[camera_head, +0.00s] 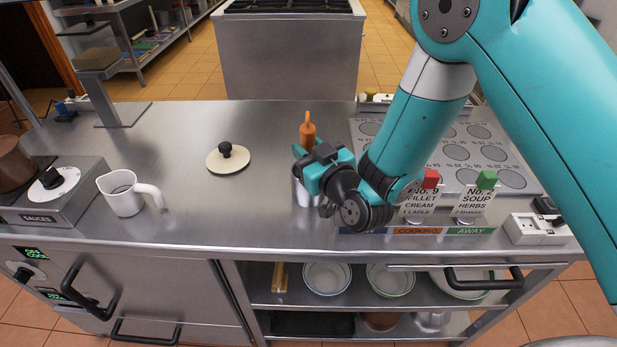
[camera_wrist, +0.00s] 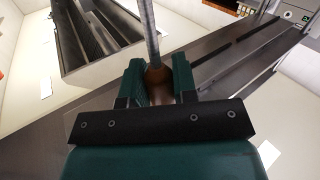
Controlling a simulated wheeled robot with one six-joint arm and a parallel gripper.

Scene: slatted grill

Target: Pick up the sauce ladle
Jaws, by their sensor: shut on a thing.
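The sauce ladle has an orange handle (camera_head: 308,131) that stands upright above the counter, behind my gripper (camera_head: 313,160). In the wrist view, the ladle's brownish handle end (camera_wrist: 157,76) sits between the two green fingers of my gripper (camera_wrist: 158,82), and its grey metal shaft (camera_wrist: 150,32) runs away from them. My gripper is shut on the ladle handle. The ladle's bowl is hidden in both views. A metal container (camera_head: 304,193) shows partly below my gripper; I cannot tell whether the ladle is inside it.
A white jug (camera_head: 122,194) and a cream lid (camera_head: 228,160) with a black knob stand to the left. A hotplate labelled sauces (camera_head: 75,190) is at far left. The middle-left counter (camera_head: 215,205) is clear.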

